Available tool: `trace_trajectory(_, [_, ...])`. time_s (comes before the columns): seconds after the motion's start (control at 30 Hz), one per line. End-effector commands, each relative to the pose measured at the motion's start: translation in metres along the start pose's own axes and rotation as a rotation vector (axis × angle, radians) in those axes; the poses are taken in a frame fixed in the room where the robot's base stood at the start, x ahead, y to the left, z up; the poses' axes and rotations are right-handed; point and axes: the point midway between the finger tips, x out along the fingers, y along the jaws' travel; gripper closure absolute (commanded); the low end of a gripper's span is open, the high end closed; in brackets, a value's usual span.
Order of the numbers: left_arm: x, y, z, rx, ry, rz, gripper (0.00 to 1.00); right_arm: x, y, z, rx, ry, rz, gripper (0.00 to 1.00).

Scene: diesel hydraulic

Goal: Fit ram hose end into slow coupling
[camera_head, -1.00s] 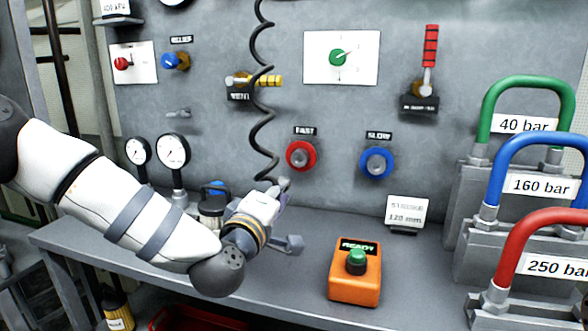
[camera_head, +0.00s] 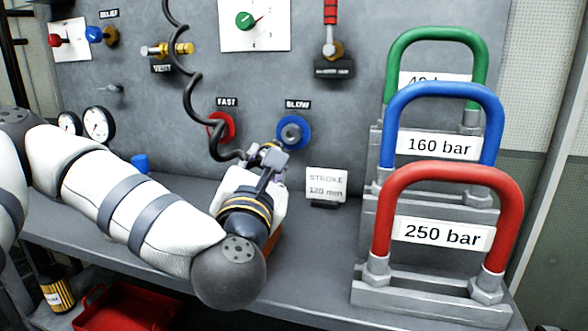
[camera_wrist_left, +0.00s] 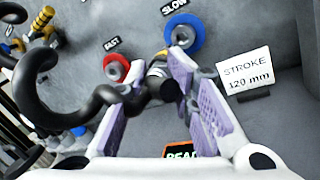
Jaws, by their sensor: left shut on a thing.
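The slow coupling (camera_head: 293,131) is a blue ring with a grey centre on the grey panel; it shows at the top of the left wrist view (camera_wrist_left: 184,32). My left gripper (camera_head: 270,163) is just below and left of it. Its purple-padded fingers (camera_wrist_left: 180,92) are shut on the ram hose end (camera_wrist_left: 158,72), a brass and grey fitting on a coiled black hose (camera_head: 193,95). The fitting points toward the panel, close below the blue ring; the fingers partly hide it, and I cannot tell whether it touches the coupling. My right gripper is not in view.
The red fast coupling (camera_head: 221,128) is left of the slow one. A stroke sign (camera_head: 326,185) stands to the right. Weights with green, blue and red (camera_head: 445,175) handles fill the bench's right side. My arm mostly hides an orange READY box (camera_wrist_left: 178,150).

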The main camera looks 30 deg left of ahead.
Motion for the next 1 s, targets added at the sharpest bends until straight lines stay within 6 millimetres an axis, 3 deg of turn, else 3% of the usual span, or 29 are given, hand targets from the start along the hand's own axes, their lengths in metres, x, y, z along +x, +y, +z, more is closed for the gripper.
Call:
trace_trajectory(0.5, [-0.003,0.01,-0.001,-0.042,0.006,0.032,1.0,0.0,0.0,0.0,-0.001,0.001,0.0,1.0])
trace_trajectory(1.0, [0.044,-0.004,-0.003,-0.041,0.007,0.031,1.0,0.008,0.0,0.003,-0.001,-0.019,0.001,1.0])
